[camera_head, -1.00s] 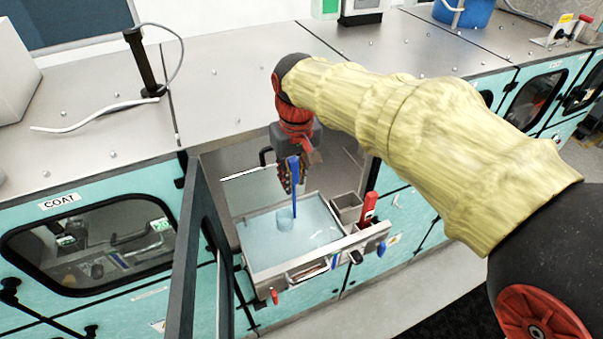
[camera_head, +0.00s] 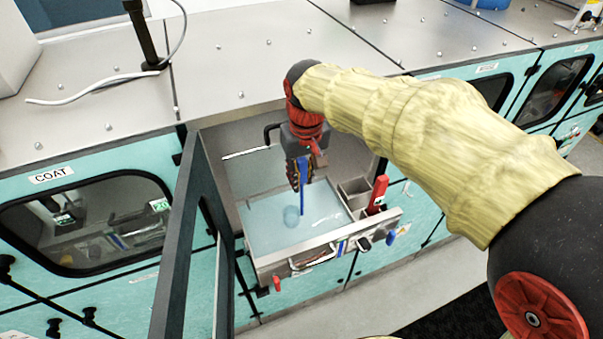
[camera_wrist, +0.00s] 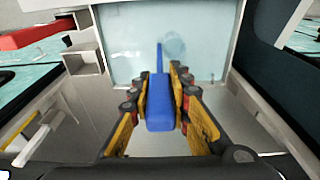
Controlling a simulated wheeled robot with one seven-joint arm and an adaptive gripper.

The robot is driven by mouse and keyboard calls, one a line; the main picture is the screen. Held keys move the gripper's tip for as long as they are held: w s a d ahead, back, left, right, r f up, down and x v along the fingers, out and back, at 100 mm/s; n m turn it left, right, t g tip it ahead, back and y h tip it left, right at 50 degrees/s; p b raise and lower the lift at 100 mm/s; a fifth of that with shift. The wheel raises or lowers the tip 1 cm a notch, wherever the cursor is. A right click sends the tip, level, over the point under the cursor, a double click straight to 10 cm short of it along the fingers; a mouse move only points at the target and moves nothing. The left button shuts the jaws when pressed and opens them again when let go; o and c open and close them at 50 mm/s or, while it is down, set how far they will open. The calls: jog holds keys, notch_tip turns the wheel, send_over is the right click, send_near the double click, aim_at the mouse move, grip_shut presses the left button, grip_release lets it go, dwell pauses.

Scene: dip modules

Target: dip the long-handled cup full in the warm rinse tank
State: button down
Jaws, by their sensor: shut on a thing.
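My gripper (camera_head: 300,175) is shut on the blue handle of the long-handled cup (camera_head: 304,168). It points down over the open tank in the bay. The handle hangs nearly upright, and the clear round cup (camera_head: 291,216) at its lower end shows in the pale blue liquid of the rinse tank (camera_head: 262,219). In the wrist view the blue handle (camera_wrist: 160,105) lies between the fingers (camera_wrist: 161,98), and the faint cup (camera_wrist: 174,46) shows beyond it. I cannot tell how full the cup is.
An open dark door (camera_head: 186,240) stands left of the tank. Grey bins (camera_head: 355,192) and a red object (camera_head: 378,194) sit at its right rim. Small tools hang along the front ledge (camera_head: 335,247). A steel counter (camera_head: 235,70) lies behind, with a loose white cable (camera_head: 90,92).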

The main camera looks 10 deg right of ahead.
aim_at(301, 195)
jog(key=shift+f+b, duration=1.9)
jog(key=shift+f, duration=1.55)
jog(key=shift+r, duration=0.1)
jog(key=shift+r+p, duration=4.85)
jog(key=shift+r, duration=2.4)
